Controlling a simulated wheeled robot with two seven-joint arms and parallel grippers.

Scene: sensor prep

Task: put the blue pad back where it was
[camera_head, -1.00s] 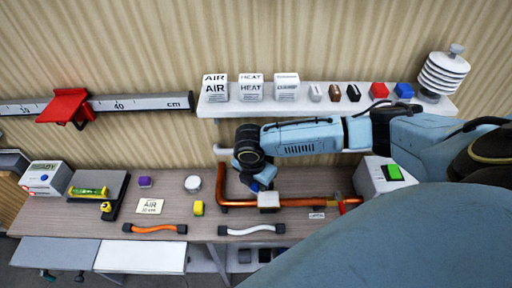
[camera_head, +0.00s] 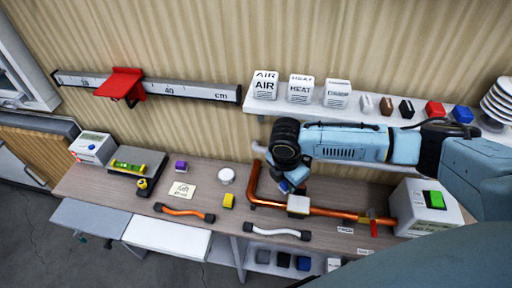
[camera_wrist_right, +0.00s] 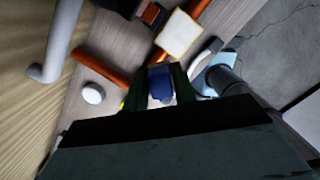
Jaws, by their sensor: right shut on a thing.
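My right gripper (camera_head: 291,187) hangs over the workbench, beside the left end of the copper pipe. It is shut on a blue pad (camera_wrist_right: 160,84), which shows between the two fingers in the right wrist view. In the head view only a small blue part of the pad (camera_head: 283,186) shows below the wrist. Another blue block (camera_head: 462,113) sits on the wall shelf, right of a red block (camera_head: 434,109). A dark blue piece (camera_head: 303,263) lies on the low shelf under the bench. My left gripper is not in view.
The copper pipe (camera_head: 330,211) with a white block (camera_head: 298,206) lies near the gripper. A white round puck (camera_head: 227,175), yellow block (camera_head: 228,201) and white hose (camera_head: 278,232) are close. The wall shelf (camera_head: 380,117) overhangs the back.

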